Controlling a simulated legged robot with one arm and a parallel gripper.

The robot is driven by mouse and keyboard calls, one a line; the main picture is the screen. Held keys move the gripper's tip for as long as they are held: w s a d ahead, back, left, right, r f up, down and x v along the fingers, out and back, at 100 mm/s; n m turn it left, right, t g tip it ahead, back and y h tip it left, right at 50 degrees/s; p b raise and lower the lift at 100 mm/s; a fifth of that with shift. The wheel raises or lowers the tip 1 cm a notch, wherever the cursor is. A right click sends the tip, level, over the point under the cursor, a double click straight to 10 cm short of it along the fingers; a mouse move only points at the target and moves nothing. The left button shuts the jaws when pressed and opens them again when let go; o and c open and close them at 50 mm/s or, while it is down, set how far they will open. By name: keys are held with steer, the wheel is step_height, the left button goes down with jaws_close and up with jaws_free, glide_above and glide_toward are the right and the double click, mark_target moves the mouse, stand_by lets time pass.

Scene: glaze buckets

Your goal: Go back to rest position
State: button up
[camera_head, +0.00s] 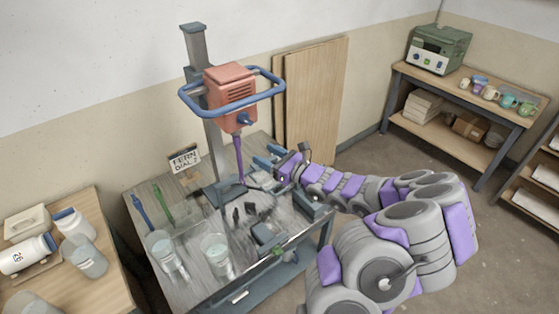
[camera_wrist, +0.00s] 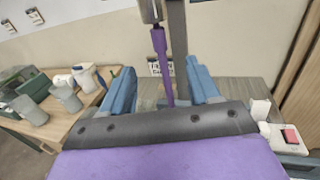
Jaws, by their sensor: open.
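My gripper (camera_head: 263,156) is open and empty, its blue fingers reaching over the bench beside the mixer stand. In the wrist view the two blue fingers of my gripper (camera_wrist: 162,82) stand well apart. The purple mixer shaft (camera_head: 238,160) hangs from the red mixer head (camera_head: 230,97) just left of my fingers. In the wrist view the purple shaft (camera_wrist: 160,55) shows between the fingers; I cannot tell how far beyond them it is. My arm stretches in from the right.
The grey bench (camera_head: 185,280) holds clear buckets (camera_head: 215,252) and a sign (camera_head: 185,159). A wooden table (camera_head: 95,215) with bottles stands left. Boards (camera_head: 315,90) lean on the wall behind. A shelf with cups (camera_head: 460,95) stands back right. Floor is clear between the boards and shelf.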

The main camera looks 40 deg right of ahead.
steer(key=shift+v, duration=2.2)
steer(key=a+r+n+g+y, duration=0.3)
steer(key=a+n+y, duration=0.15)
steer(key=a, duration=0.45)
steer(key=a+r+n+g+y, duration=0.2)
steer(key=a+r+n+y, duration=0.15)
steer(key=a+n, duration=0.35)
steer(key=s+a+r+n+g, duration=0.1)
steer(key=s+a+n+g, duration=1)
steer(key=a, duration=0.6)
steer(key=s+f+n+g+h, duration=0.3)
steer(key=s+n+h, duration=0.3)
steer(key=s, duration=0.8)
steer(key=s+d+n+h, duration=0.4)
steer(key=s+d+h, duration=0.3)
steer(key=s+d, duration=0.1)
steer(key=shift+d+r, duration=0.2)
steer(key=shift+d, duration=0.05)
